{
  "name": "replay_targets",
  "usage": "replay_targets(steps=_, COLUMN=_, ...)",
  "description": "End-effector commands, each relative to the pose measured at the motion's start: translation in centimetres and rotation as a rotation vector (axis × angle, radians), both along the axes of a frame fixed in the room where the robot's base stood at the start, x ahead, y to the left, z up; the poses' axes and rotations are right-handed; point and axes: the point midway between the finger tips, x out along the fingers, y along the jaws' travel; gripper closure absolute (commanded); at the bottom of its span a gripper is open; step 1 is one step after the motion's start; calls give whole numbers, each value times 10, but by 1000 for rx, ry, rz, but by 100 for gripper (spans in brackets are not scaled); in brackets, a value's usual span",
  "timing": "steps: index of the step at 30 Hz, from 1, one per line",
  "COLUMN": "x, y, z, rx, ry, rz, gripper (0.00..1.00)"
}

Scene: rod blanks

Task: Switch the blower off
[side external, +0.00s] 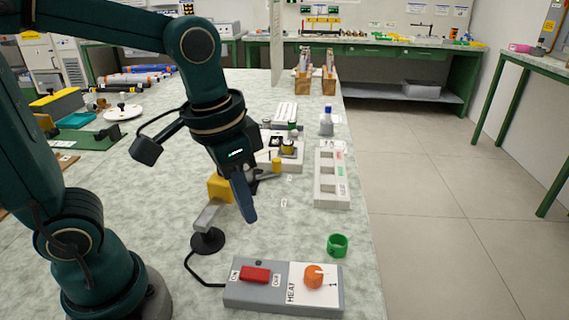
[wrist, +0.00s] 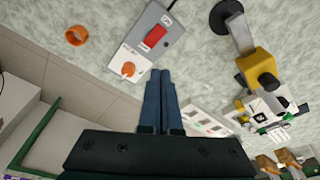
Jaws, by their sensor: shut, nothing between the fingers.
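The grey control box (side external: 240,295) lies at the front of the bench. Its red rocker switch (side external: 255,275) sits between ON and OFF labels; I cannot tell which side is pressed. An orange knob (side external: 314,276) is on its white HEAT panel. The switch also shows in the wrist view (wrist: 154,36). A yellow blower (side external: 221,187) with a grey nozzle stands on a round black base (side external: 208,241), behind the box. My gripper (side external: 251,217) is shut and empty, pointing down, above the bench beyond the box and apart from it. Its fingertips (wrist: 160,73) show near the box in the wrist view.
A white slotted tray (side external: 331,180) is farther back. A black cable (side external: 192,268) runs from the base area to the box. The bench's right edge is close to the box.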

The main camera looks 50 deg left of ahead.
Motion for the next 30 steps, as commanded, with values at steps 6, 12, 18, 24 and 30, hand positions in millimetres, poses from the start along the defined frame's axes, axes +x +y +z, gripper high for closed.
replay_targets(steps=6, x=-23, y=19, z=18, rx=-21, ry=-189, rz=100, gripper=100)
replay_targets(steps=12, x=-37, y=27, z=15, rx=-28, ry=-291, rz=154, gripper=100)
replay_targets(steps=18, x=-43, y=28, z=6, rx=-31, ry=-302, rz=167, gripper=100)
replay_targets(steps=24, x=-42, y=28, z=7, rx=-32, ry=-307, rz=168, gripper=100)
replay_targets(steps=30, x=-45, y=28, z=5, rx=-50, ry=-288, rz=225, gripper=100)
